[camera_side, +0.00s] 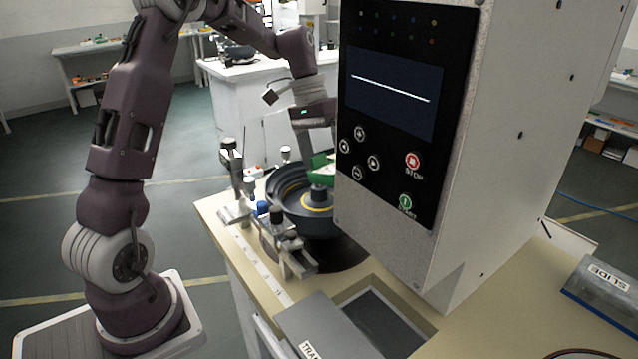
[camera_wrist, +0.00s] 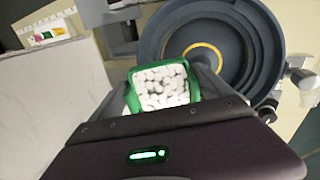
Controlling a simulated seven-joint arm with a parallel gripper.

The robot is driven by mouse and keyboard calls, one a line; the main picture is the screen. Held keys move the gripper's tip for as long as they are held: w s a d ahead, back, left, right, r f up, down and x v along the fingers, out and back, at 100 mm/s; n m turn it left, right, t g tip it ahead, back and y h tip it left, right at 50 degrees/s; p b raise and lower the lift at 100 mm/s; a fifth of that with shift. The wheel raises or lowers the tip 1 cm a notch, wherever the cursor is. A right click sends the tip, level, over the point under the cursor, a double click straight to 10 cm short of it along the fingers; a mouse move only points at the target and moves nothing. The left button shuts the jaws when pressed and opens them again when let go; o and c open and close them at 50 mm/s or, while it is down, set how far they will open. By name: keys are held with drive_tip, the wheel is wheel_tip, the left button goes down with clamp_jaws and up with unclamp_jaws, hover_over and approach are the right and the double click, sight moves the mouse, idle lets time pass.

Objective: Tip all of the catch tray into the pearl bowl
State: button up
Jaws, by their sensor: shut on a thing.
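The catch tray (camera_wrist: 134,100) is green and holds many small white pearls (camera_wrist: 162,86) in the wrist view. My gripper (camera_wrist: 166,88) is shut on the tray. In the side view a green part of the tray (camera_side: 321,164) shows below my gripper, near the far right rim of the pearl bowl; the control box hides the rest. The pearl bowl (camera_side: 283,186) is dark and round, with a yellow ring around its raised centre. In the wrist view the bowl (camera_wrist: 262,40) lies just behind and right of the tray. I cannot tell the tray's tilt.
A large control box (camera_side: 405,130) with a screen and buttons stands close on the right of the bowl. Metal clamp posts (camera_side: 237,170) stand at the bowl's left. A recess (camera_side: 375,320) and a box marked SLIDE (camera_side: 607,290) are at the front.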

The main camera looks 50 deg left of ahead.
drive_tip(key=shift+a+r+h, duration=0.25)
drive_tip(key=shift+a+h, duration=0.15)
drive_tip(key=shift+h, duration=0.65)
drive_tip(key=shift+a+r+h, duration=0.25)
drive_tip(key=shift+a+h, duration=0.1)
drive_tip(key=shift+h, duration=0.7)
idle(3.1)
drive_tip(key=shift+d+y, duration=0.5)
drive_tip(key=shift+y, duration=0.4)
drive_tip(key=shift+d+f+y, duration=0.2)
drive_tip(key=shift+f+y, duration=0.1)
drive_tip(key=shift+y, duration=0.3)
drive_tip(key=shift+a, duration=0.15)
drive_tip(key=shift+d+f+y, duration=0.3)
drive_tip(key=shift+d+y, duration=0.2)
drive_tip(key=shift+y, duration=0.6)
drive_tip(key=shift+d+f+y, duration=0.15)
drive_tip(key=shift+f+y, duration=0.15)
drive_tip(key=shift+y, duration=0.45)
drive_tip(key=shift+d+f+y, duration=0.15)
drive_tip(key=shift+f+y, duration=0.1)
drive_tip(key=shift+y, duration=0.5)
